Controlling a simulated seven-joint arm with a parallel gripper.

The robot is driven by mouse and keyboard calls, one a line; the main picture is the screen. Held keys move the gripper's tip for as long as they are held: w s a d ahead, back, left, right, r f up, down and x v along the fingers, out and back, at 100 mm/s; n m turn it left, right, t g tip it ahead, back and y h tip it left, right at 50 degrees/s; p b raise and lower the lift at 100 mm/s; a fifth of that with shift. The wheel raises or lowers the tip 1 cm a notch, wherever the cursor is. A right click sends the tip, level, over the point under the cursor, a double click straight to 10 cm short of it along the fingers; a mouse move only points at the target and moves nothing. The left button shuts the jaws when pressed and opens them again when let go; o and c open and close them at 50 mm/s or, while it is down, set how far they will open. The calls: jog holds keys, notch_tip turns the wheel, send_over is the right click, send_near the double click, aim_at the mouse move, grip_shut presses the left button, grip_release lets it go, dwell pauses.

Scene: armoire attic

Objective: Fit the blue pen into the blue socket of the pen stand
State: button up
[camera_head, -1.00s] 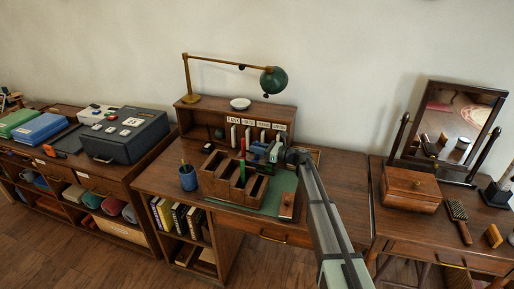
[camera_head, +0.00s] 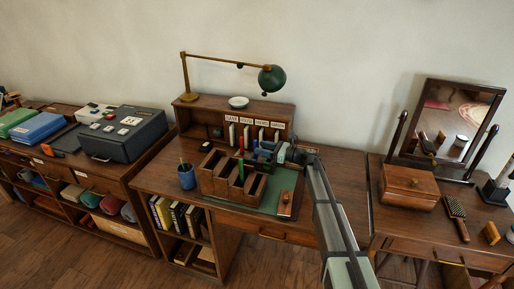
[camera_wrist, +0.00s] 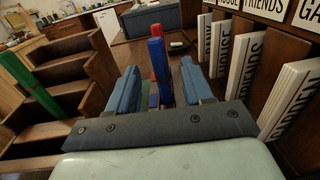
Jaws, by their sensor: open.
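The blue pen (camera_wrist: 157,60) stands upright between the two blue fingers of my gripper (camera_wrist: 158,88) in the wrist view, with a gap on each side. My gripper also shows over the desk in the head view (camera_head: 256,150), pointing left, and is open. A red bar (camera_wrist: 156,30) shows behind the blue pen, and red also shows below it; how they are joined or spaced is unclear. A green bar (camera_wrist: 40,85) stands at the left. I cannot make out the pen stand or its blue socket clearly.
A wooden compartment organizer (camera_head: 207,181) stands left of my gripper. White labelled cards (camera_wrist: 240,55) stand close on the right in the wrist view. A blue pencil cup (camera_head: 187,178) and a desk lamp (camera_head: 272,78) are nearby.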

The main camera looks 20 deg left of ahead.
jog(key=d, duration=1)
jog(key=shift+s, duration=0.45)
